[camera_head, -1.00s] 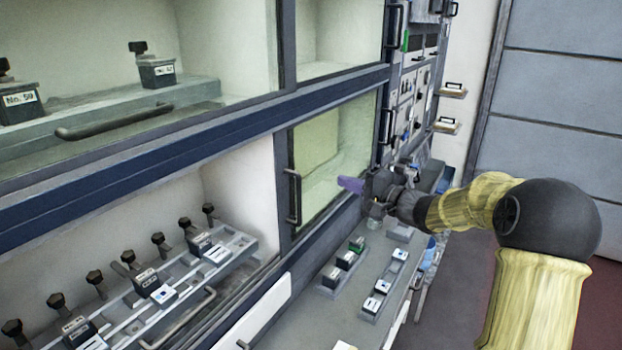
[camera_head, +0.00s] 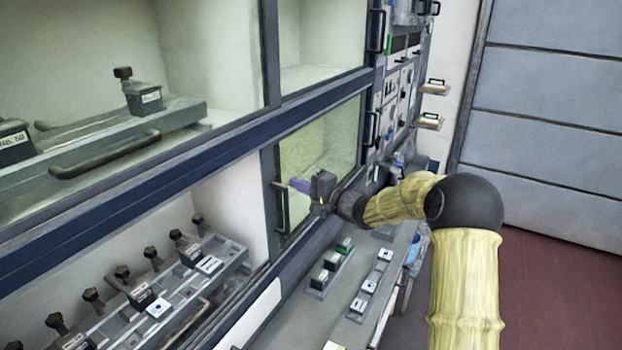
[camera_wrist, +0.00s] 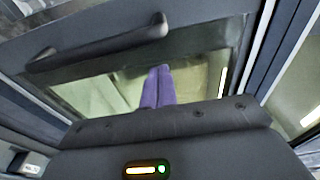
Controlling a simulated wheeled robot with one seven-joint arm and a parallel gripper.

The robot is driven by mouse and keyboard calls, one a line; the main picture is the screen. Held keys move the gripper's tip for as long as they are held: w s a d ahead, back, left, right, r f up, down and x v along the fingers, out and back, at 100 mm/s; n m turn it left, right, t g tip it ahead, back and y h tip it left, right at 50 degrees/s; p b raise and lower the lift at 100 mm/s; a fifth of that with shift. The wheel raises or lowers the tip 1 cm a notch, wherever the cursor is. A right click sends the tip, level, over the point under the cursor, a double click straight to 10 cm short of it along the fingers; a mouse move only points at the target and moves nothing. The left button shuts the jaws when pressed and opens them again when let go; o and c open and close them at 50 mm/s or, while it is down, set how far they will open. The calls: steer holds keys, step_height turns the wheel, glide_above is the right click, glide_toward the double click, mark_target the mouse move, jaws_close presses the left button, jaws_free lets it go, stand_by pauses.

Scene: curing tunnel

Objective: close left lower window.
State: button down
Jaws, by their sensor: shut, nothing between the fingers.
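The lower left opening of the cabinet stands uncovered in the head view, with a rack inside. To its right is a framed glass window (camera_head: 318,150) in the lower row, with a dark upright bar handle (camera_head: 281,210) on its left edge. My gripper (camera_head: 298,186) is shut and empty, its purple fingers pointing left just right of the handle. In the wrist view the shut purple fingers (camera_wrist: 157,87) appear in front of the glass, and the handle (camera_wrist: 100,42) lies above and left of them. I cannot tell whether the fingers touch the glass or frame.
The rack (camera_head: 175,295) holds several black-knobbed blocks. An upper tray with a handle (camera_head: 105,155) sits behind the upper left pane. Small blocks (camera_head: 330,265) stand on the bench below the window. A panel with switches (camera_head: 395,95) is further right. Floor (camera_head: 540,275) is clear at right.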

steer(key=s, duration=0.1)
steer(key=s+p, duration=0.1)
steer(key=s, duration=0.1)
steer(key=shift+a+r, duration=0.15)
steer(key=shift+a, duration=0.25)
